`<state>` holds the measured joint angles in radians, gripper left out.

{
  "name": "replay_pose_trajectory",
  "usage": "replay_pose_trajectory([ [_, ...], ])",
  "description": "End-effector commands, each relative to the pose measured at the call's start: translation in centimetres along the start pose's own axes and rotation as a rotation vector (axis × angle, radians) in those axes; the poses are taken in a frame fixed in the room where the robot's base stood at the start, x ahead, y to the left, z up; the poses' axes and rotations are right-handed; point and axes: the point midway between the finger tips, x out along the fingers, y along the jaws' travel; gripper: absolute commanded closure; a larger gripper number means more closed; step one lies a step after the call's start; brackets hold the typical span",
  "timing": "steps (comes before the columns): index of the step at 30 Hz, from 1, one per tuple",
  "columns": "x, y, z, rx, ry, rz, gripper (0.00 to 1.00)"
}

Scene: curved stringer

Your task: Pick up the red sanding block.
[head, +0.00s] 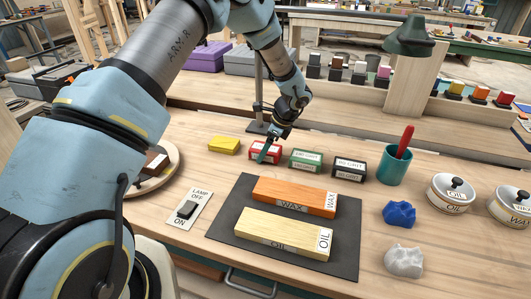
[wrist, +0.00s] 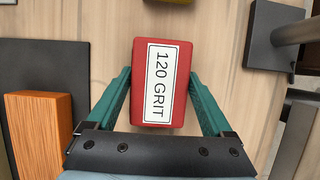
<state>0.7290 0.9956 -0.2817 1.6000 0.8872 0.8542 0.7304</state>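The red sanding block (wrist: 163,35) has a white label reading "120 GRIT". In the head view, the red block (head: 275,149) stands on the bench between a yellow block and a green one, partly hidden by my gripper. My gripper (head: 262,152) is down at the block. In the wrist view, the teal fingers of my gripper (wrist: 159,76) are spread, one on each side of the block. The fingertips are close to its sides; I cannot tell whether they touch. The block rests on the bench.
The yellow block (head: 224,145) is left of the red one, the green block (head: 306,160) and black block (head: 350,168) right. A dark mat (head: 228,222) with orange and pale blocks lies in front. A lamp post (head: 259,88) stands close behind.

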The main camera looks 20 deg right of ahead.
Motion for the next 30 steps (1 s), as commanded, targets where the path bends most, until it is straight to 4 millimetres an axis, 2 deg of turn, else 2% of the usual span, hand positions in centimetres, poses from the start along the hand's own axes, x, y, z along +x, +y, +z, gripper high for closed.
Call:
replay_pose_trajectory([
  [2,0.0,0.0,0.0,0.000,0.000,0.000,0.25],
  [18,0.0,0.0,0.0,0.000,0.000,-0.001,0.84],
  [25,-0.2,0.0,0.1,0.000,0.000,-0.001,0.84],
  [30,-1.7,-0.1,0.7,-0.004,0.001,-0.004,0.84],
])
